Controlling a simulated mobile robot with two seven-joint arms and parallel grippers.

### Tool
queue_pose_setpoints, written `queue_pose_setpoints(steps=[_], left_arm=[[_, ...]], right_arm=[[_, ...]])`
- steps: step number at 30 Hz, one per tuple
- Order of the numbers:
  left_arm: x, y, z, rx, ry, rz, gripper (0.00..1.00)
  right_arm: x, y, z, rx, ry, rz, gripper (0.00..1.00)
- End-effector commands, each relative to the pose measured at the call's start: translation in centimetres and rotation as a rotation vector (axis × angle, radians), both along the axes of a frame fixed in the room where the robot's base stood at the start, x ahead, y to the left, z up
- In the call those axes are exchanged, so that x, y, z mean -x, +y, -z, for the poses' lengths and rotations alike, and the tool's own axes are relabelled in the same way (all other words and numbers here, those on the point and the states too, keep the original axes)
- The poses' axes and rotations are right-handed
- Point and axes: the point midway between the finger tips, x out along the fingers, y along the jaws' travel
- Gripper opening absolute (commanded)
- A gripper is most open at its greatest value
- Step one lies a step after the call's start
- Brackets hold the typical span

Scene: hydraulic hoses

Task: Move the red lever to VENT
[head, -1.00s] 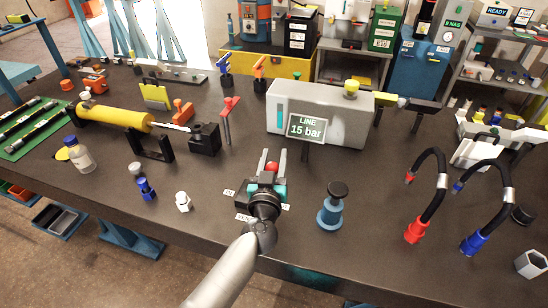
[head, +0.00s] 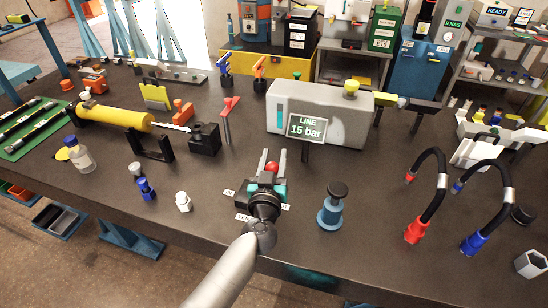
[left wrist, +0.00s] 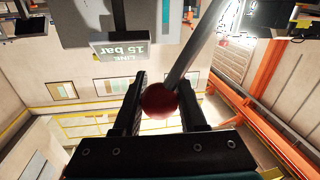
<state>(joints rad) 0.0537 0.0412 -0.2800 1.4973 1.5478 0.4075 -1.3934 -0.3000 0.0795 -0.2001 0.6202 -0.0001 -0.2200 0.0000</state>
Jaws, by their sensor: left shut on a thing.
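The red lever's ball knob (head: 271,167) sits between the fingers of my left gripper (head: 272,160), in the middle of the table near its front edge. In the left wrist view the red ball (left wrist: 159,100) lies between the two dark fingers (left wrist: 165,98), with a grey rod (left wrist: 194,50) running up and to the right from it. My left gripper is shut on the lever. Small white labels (head: 243,217) lie around the lever's base; their words are too small to read. The base is mostly hidden by my gripper and wrist. My right gripper is not in view.
A grey box with a "LINE 15 bar" sign (head: 308,127) stands behind the gripper. A blue-and-black knobbed post (head: 332,208) stands close on the right. A white fitting (head: 183,201) and a blue one (head: 146,188) stand to the left. Red and blue hoses (head: 415,229) are further right.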

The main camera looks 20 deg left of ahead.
Motion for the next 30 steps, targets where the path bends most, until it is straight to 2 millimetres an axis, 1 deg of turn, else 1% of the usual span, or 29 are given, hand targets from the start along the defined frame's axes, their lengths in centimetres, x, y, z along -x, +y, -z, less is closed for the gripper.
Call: queue_pose_setpoints(steps=[11,14,21,30], left_arm=[[0.0,0.1,0.0,0.004,0.001,0.000,0.00],[0.0,0.4,-0.3,0.032,0.003,0.000,0.00],[0.0,1.9,-1.0,0.176,0.009,-0.001,0.00],[-0.1,4.2,-1.2,0.359,0.015,-0.001,0.00]], right_arm=[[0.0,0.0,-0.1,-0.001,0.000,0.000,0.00],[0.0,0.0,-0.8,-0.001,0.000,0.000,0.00],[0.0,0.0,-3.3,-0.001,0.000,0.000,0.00],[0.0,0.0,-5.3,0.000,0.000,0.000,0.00]])
